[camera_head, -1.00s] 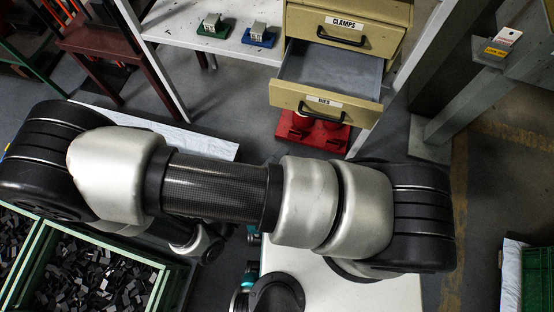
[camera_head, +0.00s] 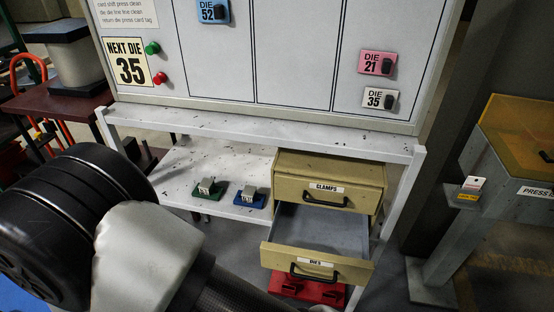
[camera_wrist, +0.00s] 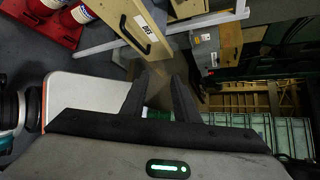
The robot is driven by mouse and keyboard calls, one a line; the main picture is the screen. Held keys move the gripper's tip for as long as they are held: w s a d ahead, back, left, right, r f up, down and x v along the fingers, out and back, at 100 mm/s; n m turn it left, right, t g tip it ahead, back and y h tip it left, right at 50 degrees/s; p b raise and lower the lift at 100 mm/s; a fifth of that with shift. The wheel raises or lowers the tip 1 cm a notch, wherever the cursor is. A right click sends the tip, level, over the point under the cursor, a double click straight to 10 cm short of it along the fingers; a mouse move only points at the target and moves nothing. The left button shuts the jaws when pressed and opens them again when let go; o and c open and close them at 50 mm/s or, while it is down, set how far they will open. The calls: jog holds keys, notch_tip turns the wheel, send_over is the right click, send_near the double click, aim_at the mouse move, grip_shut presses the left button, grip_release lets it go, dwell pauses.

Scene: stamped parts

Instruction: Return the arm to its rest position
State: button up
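My arm (camera_head: 150,262) shows at the lower left of the head view, with its dark joint and pale link in front of the bench; its far end is out of frame there. My gripper (camera_wrist: 161,72) shows in the wrist view with its two dark fingers apart and nothing between them. The fingers point toward the floor area beside the drawer unit and hold clear of it. A green light glows on the gripper's body.
The DIES drawer (camera_head: 318,264) stands pulled out and looks empty; the CLAMPS drawer (camera_head: 328,194) above is shut. Green (camera_head: 207,190) and blue (camera_head: 249,197) blocks sit on the shelf. A board (camera_head: 296,50) stands behind. A grey stand (camera_head: 455,215) is at right.

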jog(key=w+d+r+n+y+p, duration=0.1)
jog(key=d+r+n+y, duration=0.3)
jog(key=r+n, duration=0.7)
jog(key=w+d+r+n+g+y+p, duration=0.1)
jog(key=w+d+r+n+y+p, duration=0.1)
jog(key=r+n, duration=0.9)
jog(key=w+d+r+n+g+y+p, duration=0.1)
jog(key=d+r+n+y+p, duration=0.4)
jog(key=d+r+n, duration=0.3)
notch_tip(320, 180, up, 8)
jog(key=n, duration=0.3)
jog(key=shift+w+d+f+n+y, duration=0.15)
jog(key=shift+w+d+n+y, duration=0.15)
jog(key=shift+w+n, duration=0.1)
jog(key=shift+a, duration=0.1)
